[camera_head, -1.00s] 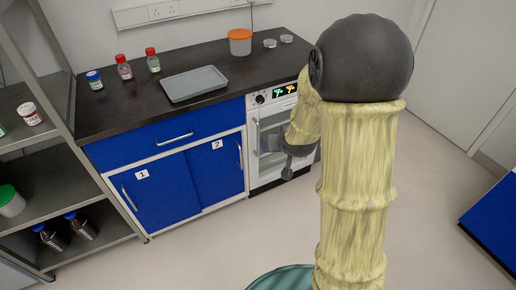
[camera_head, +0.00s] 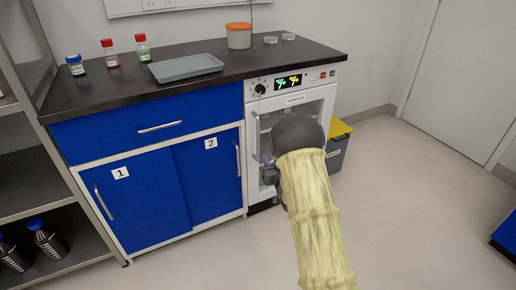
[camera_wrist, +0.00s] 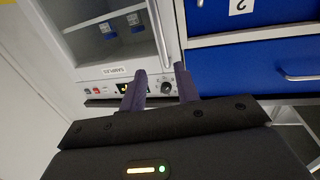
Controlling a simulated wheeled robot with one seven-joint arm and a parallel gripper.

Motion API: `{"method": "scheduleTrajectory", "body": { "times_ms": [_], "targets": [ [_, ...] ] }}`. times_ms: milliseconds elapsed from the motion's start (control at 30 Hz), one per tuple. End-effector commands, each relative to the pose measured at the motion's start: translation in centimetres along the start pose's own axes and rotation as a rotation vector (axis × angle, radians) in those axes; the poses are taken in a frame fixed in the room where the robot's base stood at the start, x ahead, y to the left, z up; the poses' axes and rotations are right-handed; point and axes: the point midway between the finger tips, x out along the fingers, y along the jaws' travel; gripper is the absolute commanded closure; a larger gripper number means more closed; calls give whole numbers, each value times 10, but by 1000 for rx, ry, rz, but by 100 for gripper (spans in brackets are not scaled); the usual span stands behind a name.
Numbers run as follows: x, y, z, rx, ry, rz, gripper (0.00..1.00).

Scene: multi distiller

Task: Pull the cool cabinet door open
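The cool cabinet (camera_head: 292,87) is white with a glass door, and the door looks shut. Its upright bar handle (camera_head: 256,137) is on the door's left side. In the wrist view, which is upside down, the handle (camera_wrist: 157,32) lines up with the gap between my fingers. My gripper (camera_wrist: 165,77) is open, with two dark fingers pointing at the door and nothing visibly gripped. I cannot tell whether the fingertips reach around the handle or stop short. In the head view my arm hides most of the gripper and the lower door.
A blue cupboard (camera_head: 150,195) with a drawer and two numbered doors adjoins the cabinet on the left. The dark counter (camera_head: 120,95) above holds bottles, a grey tray (camera_head: 186,67) and an orange-lidded tub (camera_head: 239,37). A yellow-lidded bin (camera_head: 337,148) stands right. The front floor is clear.

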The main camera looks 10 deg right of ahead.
Motion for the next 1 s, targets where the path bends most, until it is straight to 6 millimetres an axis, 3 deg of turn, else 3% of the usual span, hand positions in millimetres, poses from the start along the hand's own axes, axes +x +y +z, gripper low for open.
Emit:
{"method": "scheduleTrajectory", "body": {
  "times_ms": [67,567,1000],
  "targets": [
    [2,-1,12,-1,25,-9,68],
    [8,-1,10,-2,37,-14,68],
    [67,-2,10,-3,36,-14,68]
  ]
}}
